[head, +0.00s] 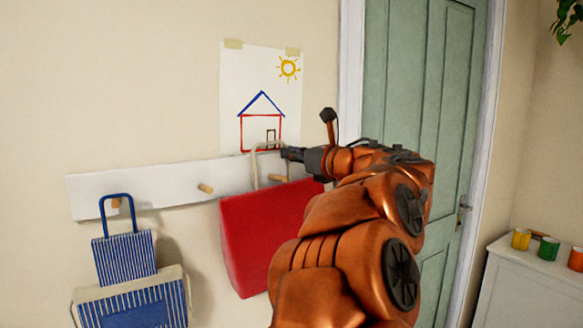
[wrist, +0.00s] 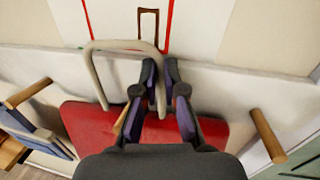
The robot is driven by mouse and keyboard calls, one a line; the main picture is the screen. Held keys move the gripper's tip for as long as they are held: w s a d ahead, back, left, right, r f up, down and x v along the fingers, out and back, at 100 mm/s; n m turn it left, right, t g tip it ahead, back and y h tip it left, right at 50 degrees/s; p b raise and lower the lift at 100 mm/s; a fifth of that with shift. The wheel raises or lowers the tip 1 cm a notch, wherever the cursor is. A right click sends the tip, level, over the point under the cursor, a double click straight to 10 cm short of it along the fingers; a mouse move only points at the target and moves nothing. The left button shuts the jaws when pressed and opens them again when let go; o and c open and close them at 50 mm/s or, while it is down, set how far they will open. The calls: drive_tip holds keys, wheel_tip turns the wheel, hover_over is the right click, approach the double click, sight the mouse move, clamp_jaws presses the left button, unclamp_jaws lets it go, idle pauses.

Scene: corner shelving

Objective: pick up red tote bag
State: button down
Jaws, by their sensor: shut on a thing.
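The red tote bag (head: 255,230) hangs upright against the wall at the rack, its right part hidden by my arm in the head view. Its pale looped handle (head: 254,163) rises above the rack board. My gripper (head: 288,153) is shut on the right side of this handle. In the wrist view, the handle (wrist: 93,75) arches to the left, and its right leg passes between the fingertips of my gripper (wrist: 160,72). The bag's red top (wrist: 85,122) lies below my fingers. A wooden peg (head: 278,178) shows beside the handle; whether the bag still bears on it I cannot tell.
The white rack board (head: 150,185) has a free peg (head: 205,188) left of the red bag. Blue-striped bags (head: 125,260) hang further left. A child's drawing (head: 262,75) is taped above. A green door (head: 415,70) and a white cabinet (head: 530,285) with cups are right.

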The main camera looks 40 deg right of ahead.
drive_tip(key=s+a+b, duration=0.1)
drive_tip(key=s+b, duration=0.4)
drive_tip(key=s, duration=1.4)
drive_tip(key=shift+a, duration=0.3)
